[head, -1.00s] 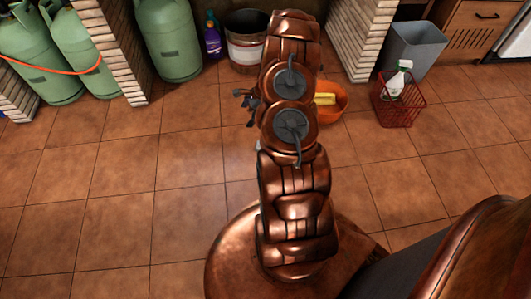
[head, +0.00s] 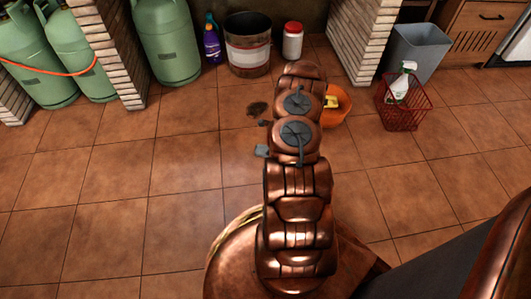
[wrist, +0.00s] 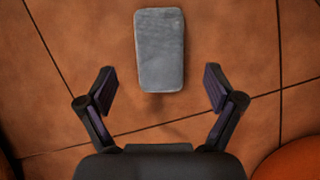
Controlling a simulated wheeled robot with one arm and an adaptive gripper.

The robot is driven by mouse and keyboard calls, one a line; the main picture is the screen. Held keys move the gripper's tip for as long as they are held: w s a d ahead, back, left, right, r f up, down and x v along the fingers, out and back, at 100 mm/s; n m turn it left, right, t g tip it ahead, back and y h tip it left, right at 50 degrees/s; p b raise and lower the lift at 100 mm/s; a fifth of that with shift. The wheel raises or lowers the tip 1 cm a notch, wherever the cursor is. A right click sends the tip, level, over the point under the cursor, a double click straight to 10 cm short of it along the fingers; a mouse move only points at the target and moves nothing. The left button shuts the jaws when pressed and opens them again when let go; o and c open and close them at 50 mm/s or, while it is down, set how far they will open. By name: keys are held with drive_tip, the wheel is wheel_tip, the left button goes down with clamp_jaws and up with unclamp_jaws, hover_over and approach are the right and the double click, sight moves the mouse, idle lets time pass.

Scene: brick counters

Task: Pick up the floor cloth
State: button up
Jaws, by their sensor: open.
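The floor cloth (wrist: 159,52) is a grey, rounded rectangle in the upper middle of the wrist view, lying on the tiles. In the head view a small grey part of the cloth (head: 262,151) shows at the left edge of my arm, which hides the rest. My gripper (wrist: 160,89) is open and empty in the wrist view. Its two fingers are spread wide to either side, below and outside the cloth's near end, and do not touch it. In the head view my gripper is mostly hidden behind my arm.
An orange basin (head: 340,114) with a yellow thing inside stands right of my arm. A red basket (head: 403,116) with a spray bottle is further right. A bucket (head: 248,53), white jar (head: 292,44) and green cylinders (head: 166,42) line the back. Left floor is clear.

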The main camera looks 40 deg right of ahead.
sight(261, 150)
drive_tip(key=b+x, duration=0.2)
drive_tip(key=x, duration=0.2)
drive_tip(key=shift+w+f, duration=0.1)
drive_tip(key=shift+f, duration=0.15)
drive_tip(key=c, duration=1.2)
